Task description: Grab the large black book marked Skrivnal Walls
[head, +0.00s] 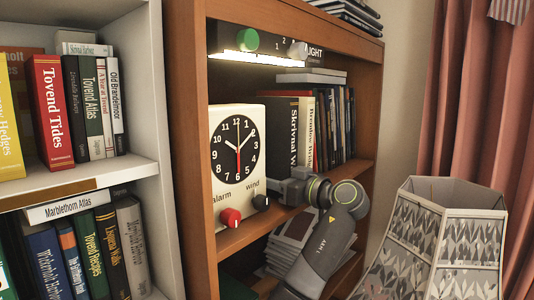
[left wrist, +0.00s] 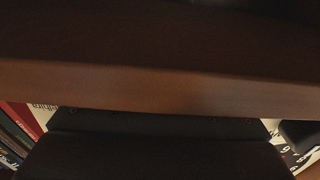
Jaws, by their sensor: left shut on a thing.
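The large black book marked Skrivnal W… (head: 293,132) stands upright on the wooden shelf, between the clock and a pale-spined book. The lower part of its spine is hidden behind my left gripper (head: 284,186). That gripper is at the book's lower front, shut on it; its fingertips are partly hidden. In the left wrist view a dark shape fills the lower middle, and I cannot tell book from gripper there. My right gripper is in neither view.
A white clock (head: 238,157) with red and black knobs stands close left of the book. More books (head: 335,125) stand to the right. A patterned lampshade (head: 425,240) stands at front right.

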